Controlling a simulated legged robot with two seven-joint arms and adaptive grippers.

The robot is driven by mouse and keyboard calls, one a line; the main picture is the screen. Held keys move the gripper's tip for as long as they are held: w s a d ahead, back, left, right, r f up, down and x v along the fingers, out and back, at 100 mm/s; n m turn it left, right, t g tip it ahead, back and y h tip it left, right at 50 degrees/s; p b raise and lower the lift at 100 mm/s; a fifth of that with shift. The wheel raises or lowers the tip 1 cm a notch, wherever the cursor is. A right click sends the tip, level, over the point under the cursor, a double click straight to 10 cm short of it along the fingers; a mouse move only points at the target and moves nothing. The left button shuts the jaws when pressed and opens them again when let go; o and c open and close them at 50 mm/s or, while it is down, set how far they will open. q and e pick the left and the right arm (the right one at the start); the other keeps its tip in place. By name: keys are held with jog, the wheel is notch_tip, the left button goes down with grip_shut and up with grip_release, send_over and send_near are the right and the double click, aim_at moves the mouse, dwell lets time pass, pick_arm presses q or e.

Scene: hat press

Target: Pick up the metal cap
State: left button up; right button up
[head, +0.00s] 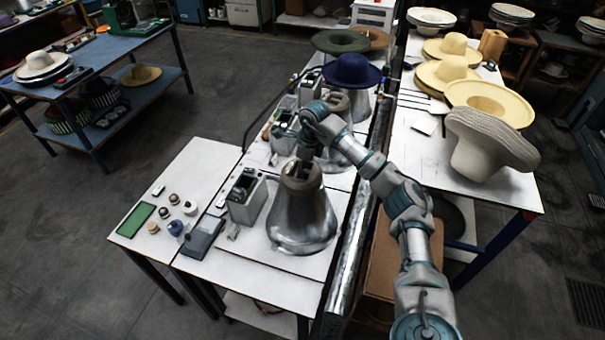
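A large silver bell-shaped metal cap (301,222) stands upright on the white table, wide end down. A brownish ring or collar (302,181) sits at its narrow top. My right arm reaches in from the lower right, and my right gripper (301,169) points down at this collar. The dark fingertips are at or just inside the top opening. I cannot tell whether they touch it, or whether they are apart or closed. My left gripper is not in view.
A grey device (246,196) stands close left of the metal cap. Small jars and a green mat (136,219) lie farther left. Behind, a blue hat (351,70) sits on another metal form. Straw hats (490,101) cover the right table. A metal rail (350,265) runs along the right.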

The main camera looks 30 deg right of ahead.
jog(key=shift+w+a+f, duration=0.1)
jog(key=shift+w+f, duration=0.05)
jog(key=shift+f, duration=0.35)
jog(key=shift+a, duration=0.1)
jog(key=shift+c, duration=0.2)
grip_shut()
jog(key=shift+r, duration=0.15)
